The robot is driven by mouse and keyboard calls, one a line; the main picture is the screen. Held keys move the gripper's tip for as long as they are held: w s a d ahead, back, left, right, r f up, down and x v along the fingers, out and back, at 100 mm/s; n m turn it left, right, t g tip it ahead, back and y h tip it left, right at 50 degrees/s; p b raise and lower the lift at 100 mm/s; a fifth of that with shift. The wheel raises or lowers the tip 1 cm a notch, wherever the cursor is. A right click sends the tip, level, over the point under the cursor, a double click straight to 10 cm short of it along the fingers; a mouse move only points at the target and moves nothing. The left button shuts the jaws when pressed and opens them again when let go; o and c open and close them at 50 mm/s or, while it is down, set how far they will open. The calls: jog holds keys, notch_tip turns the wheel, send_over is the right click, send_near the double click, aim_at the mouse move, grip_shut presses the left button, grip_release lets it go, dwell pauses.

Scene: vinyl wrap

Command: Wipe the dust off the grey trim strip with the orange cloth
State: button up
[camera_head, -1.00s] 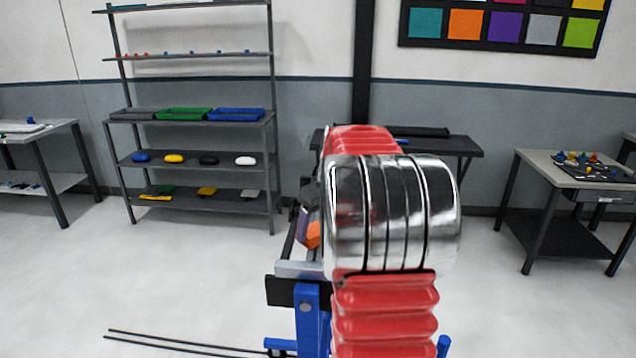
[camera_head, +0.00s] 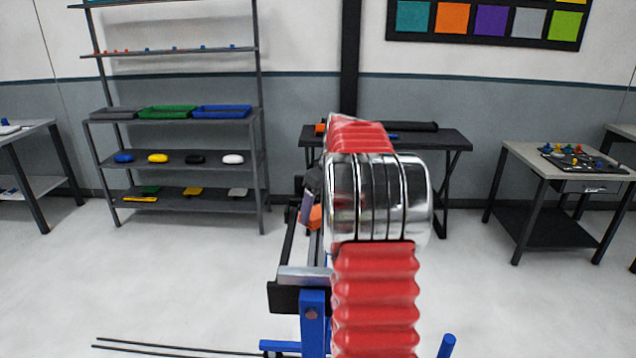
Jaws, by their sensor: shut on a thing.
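The grey trim strip (camera_head: 303,274) lies on a blue and black stand, and its near end shows left of my arm. The orange cloth (camera_head: 315,217) shows as a small patch beyond that end, just left of my arm's metal joint. My gripper (camera_head: 313,203) is mostly hidden behind my red and chrome arm. It is shut on the orange cloth. I cannot tell whether the cloth touches the strip. Dust on the strip is too small to make out.
The stand has a blue post (camera_head: 313,325) and dark rails. A dark table (camera_head: 455,140) stands behind my arm. A shelf (camera_head: 190,210) with trays is at the left. A side table (camera_head: 560,165) is at the right.

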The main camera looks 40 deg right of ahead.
notch_tip(320, 180, up, 2)
jog(key=shift+a+r, duration=0.15)
jog(key=shift+r, duration=2.85)
